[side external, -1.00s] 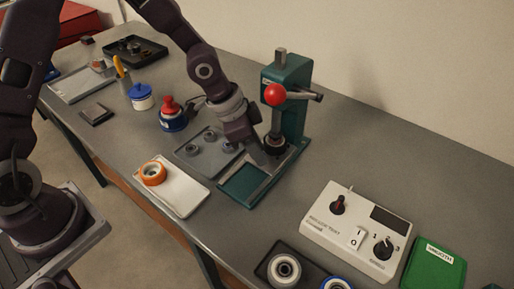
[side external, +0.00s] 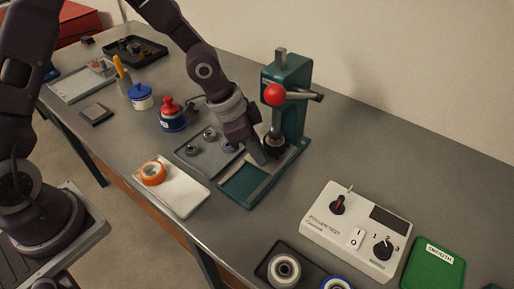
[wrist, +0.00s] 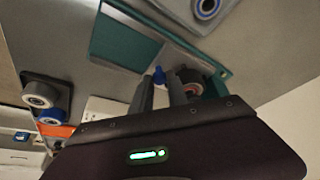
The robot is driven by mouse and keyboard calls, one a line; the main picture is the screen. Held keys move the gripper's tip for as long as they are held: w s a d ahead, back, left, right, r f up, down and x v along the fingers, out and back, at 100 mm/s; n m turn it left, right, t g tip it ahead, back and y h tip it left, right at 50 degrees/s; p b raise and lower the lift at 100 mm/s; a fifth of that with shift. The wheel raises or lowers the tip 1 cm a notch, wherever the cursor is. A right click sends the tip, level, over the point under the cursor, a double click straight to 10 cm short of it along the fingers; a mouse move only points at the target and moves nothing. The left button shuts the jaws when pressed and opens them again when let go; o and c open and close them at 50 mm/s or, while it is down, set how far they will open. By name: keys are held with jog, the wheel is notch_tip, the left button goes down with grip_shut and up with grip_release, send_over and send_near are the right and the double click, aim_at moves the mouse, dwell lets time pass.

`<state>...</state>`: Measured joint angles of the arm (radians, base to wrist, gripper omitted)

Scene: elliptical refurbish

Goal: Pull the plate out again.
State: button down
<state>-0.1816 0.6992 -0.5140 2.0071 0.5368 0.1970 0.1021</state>
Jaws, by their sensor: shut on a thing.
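The green press (side external: 290,100) stands at the back with its red-knobbed lever, and its green base (side external: 240,187) reaches toward the front. The grey plate (side external: 270,170) lies on this base, partly under the ram. A dark round part (side external: 274,142) sits below the ram; it also shows in the wrist view (wrist: 190,84). My gripper (side external: 262,158) is low over the plate, just left of the round part. The exact grip is partly hidden.
Left of the press is a grey tray (side external: 182,152) with several ring parts. A white tray (side external: 188,194) with an orange ring lies in front. A white tester box (side external: 325,232) and a green box (side external: 436,268) stand at right. The bench between press and tester is clear.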

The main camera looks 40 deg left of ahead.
dwell(0.8)
jog(key=s, duration=1.1)
jog(key=c, duration=1.6)
grip_release()
jog(key=shift+s, duration=0.1)
jog(key=shift+a+r, duration=0.1)
jog(key=shift+r, duration=0.25)
jog(key=shift+v, duration=3.15)
